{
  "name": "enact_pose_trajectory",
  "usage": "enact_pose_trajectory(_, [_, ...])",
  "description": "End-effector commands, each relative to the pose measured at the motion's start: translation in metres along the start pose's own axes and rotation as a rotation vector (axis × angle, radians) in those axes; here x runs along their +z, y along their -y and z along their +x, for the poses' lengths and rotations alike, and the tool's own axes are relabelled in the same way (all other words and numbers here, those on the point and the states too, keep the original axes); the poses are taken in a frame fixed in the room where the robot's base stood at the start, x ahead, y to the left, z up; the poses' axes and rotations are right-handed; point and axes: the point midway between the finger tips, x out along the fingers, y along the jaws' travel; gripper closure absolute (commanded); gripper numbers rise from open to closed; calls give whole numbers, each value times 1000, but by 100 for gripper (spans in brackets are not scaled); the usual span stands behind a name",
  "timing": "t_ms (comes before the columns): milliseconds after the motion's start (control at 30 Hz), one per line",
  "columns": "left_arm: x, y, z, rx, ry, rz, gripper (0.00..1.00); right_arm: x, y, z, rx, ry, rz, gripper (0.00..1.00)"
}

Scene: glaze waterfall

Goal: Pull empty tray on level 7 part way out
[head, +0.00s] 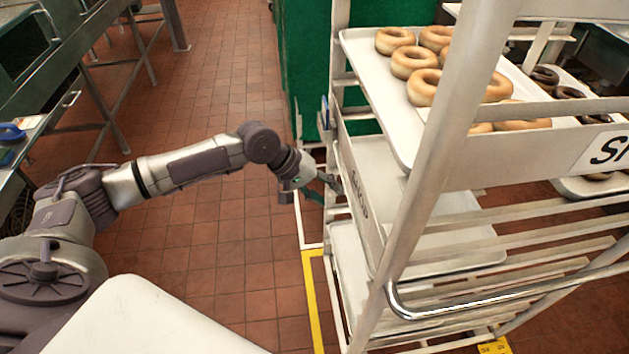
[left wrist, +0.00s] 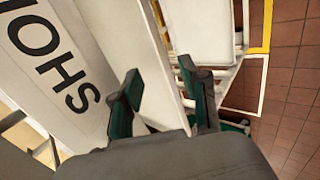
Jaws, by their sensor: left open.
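A white empty tray (head: 385,160) sits in the rack (head: 440,125), below the tray of ring-shaped pastries. Its near side is partly hidden by the rack's white side panel and post. My left gripper (head: 327,186) is at the left end of the rack, close to this tray's end. In the left wrist view its two dark green-padded fingers (left wrist: 165,100) are apart. A white edge (left wrist: 158,75) runs down between the fingers; I cannot tell whether they touch it. My right gripper is not in view.
A tray of ring pastries (head: 385,75) juts out above. Another empty tray (head: 348,262) sits lower. The lettered panel (left wrist: 62,70) is beside the fingers. A green cabinet (head: 305,60) stands behind. Tiled floor left of the rack is free.

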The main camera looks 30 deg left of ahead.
Motion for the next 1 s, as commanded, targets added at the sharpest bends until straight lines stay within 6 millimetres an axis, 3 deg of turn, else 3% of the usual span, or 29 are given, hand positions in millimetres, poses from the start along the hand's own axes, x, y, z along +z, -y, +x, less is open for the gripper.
enact_pose_trajectory(200, [0, -2, 44, 1, 2, 0, 56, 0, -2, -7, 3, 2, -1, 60])
enact_pose_trajectory(433, [0, -1, 76, 0, 0, 0, 56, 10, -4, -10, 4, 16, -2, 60])
enact_pose_trajectory(900, [0, 0, 88, 0, -1, 1, 56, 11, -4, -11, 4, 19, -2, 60])
enact_pose_trajectory(1000, [0, 0, 88, 0, -1, 1, 71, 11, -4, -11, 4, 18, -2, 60])
